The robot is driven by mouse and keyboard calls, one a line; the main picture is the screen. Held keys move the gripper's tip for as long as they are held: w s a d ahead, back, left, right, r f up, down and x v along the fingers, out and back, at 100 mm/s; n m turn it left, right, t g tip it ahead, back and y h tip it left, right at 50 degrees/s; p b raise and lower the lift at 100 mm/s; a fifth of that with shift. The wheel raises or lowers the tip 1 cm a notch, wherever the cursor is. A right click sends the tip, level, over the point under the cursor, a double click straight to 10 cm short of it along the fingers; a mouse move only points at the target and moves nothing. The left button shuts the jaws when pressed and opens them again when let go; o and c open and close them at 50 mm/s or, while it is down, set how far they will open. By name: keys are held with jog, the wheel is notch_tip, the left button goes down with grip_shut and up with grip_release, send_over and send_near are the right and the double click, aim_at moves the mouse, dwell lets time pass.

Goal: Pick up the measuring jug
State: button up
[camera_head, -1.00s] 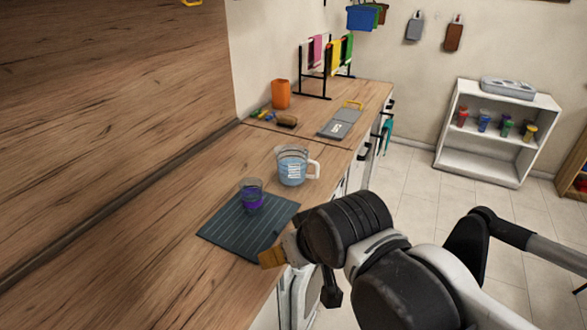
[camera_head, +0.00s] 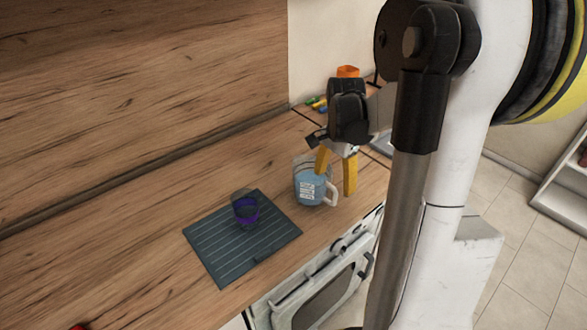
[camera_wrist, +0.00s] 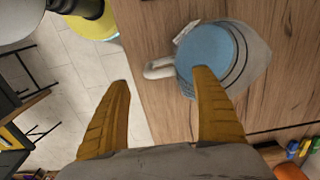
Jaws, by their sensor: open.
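The measuring jug (camera_head: 309,187) is clear with a blue lower body, a white label and a white handle on its right. It stands upright on the wooden counter. My gripper (camera_head: 336,180) is open above and around the jug's rear right side, its yellow fingers pointing down. In the wrist view the jug (camera_wrist: 207,60) shows from above, its handle pointing left. There my gripper (camera_wrist: 165,95) has one finger overlapping the jug's edge in the picture and the other out past the handle, over the floor. Nothing is between the fingers' pads that I can see; contact is unclear.
A dark grooved mat (camera_head: 230,257) lies left of the jug, with a purple-banded glass (camera_head: 245,208) on it. An orange cup (camera_head: 347,72) and small coloured items (camera_head: 317,103) are behind. The counter's front edge runs close by the handle, above an oven (camera_head: 325,293).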

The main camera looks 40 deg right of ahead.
aim_at(329, 201)
jog(key=f, duration=0.1)
jog(key=f+b, duration=0.1)
jog(key=f, duration=0.2)
jog(key=shift+a+f, duration=0.15)
jog(key=shift+a, duration=0.15)
notch_tip(329, 201, down, 6)
jog(key=b, duration=0.3)
jog(key=shift+w+a+r, duration=0.1)
jog(key=shift+a+r, duration=0.05)
jog(key=shift+r, duration=0.15)
jog(key=c, duration=1.6)
jog(key=shift+c, duration=0.2)
